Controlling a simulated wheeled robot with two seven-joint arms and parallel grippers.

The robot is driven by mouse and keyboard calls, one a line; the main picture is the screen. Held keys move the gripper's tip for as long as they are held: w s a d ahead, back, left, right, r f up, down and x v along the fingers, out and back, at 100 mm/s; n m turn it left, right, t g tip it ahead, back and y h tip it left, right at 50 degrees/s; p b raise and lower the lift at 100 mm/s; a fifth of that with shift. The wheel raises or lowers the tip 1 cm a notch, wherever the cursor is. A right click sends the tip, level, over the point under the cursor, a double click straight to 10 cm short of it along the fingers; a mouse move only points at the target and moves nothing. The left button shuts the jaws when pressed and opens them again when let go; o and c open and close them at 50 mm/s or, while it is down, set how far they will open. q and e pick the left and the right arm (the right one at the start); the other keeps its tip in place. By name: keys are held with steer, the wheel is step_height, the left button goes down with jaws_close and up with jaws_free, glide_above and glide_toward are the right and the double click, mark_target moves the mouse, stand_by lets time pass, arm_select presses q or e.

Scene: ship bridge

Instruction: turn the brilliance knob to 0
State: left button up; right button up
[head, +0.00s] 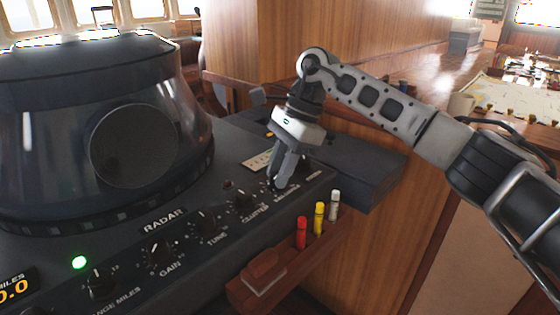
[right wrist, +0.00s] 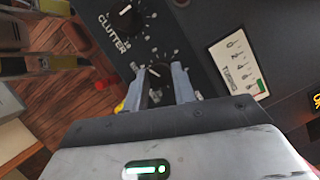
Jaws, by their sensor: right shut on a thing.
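The radar console (head: 120,215) has a row of black knobs. My right gripper (head: 279,184) points down at the far right end of the row, past the clutter knob (head: 245,198). In the right wrist view its two fingers (right wrist: 158,86) stand on either side of a small black knob (right wrist: 155,97) with a pale mark and are shut on it. This is by its place the brilliance knob; its label is too small to read surely. The fingers hide part of its scale, so I cannot tell its setting. My left gripper is not in view.
The tune knob (head: 205,221) and gain knob (head: 159,252) lie farther left. Red (head: 301,232), yellow (head: 319,217) and white (head: 335,204) markers stand in a wooden rack at the console's front edge. A large radar hood (head: 60,120) rises at left.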

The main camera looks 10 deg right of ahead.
steer(key=n+g+p, duration=0.1)
steer(key=n, duration=0.1)
steer(key=shift+w+r+n, duration=0.1)
steer(key=shift+n, duration=0.3)
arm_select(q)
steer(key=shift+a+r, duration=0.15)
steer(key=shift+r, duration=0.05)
arm_select(e)
steer(key=shift+n+h, duration=0.4)
steer(key=shift+n, duration=0.2)
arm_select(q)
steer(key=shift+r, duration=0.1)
arm_select(e)
steer(key=o, duration=1)
